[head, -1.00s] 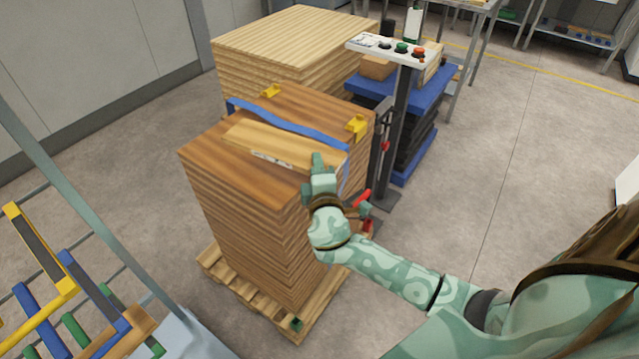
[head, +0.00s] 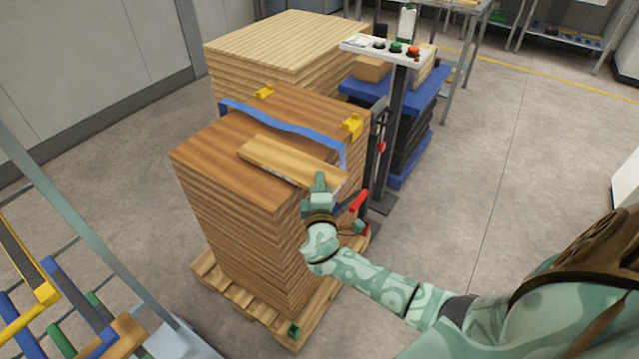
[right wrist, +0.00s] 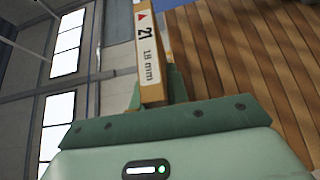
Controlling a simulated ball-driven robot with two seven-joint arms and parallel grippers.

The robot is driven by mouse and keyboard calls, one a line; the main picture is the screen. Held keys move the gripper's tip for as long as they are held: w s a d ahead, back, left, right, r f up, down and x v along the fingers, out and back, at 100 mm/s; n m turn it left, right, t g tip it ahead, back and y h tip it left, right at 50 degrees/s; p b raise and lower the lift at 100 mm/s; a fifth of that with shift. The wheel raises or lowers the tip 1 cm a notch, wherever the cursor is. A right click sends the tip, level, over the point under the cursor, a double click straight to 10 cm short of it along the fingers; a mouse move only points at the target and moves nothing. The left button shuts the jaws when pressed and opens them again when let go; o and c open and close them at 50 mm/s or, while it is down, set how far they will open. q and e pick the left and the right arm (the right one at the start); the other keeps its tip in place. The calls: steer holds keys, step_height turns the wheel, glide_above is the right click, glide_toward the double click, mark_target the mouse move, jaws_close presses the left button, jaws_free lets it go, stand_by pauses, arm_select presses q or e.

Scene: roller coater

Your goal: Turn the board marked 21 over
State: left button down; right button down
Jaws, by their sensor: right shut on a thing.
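The board marked 21 (head: 285,158) is a short, light wooden board over the top of a tall stack of darker brown boards (head: 245,225). My right gripper (head: 320,185) is shut on its right end, near the stack's front right edge. In the right wrist view the board (right wrist: 149,75) stands between the fingers, its edge label showing a red triangle, "21" and "18 mm". The head view does not clearly show whether the board touches the stack. My left gripper is out of view.
A blue strap (head: 285,127) and yellow corner pieces (head: 352,127) sit on the stack, which rests on a pallet (head: 225,285). A button post (head: 395,130) stands close on the right. A paler stack (head: 285,45) is behind. Floor at right is clear.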

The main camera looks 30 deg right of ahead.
steer(key=c, duration=1.3)
jaws_free()
steer(key=shift+r, duration=0.1)
steer(key=v, duration=1.6)
steer(key=shift+s+p, duration=0.15)
steer(key=shift+p, duration=0.25)
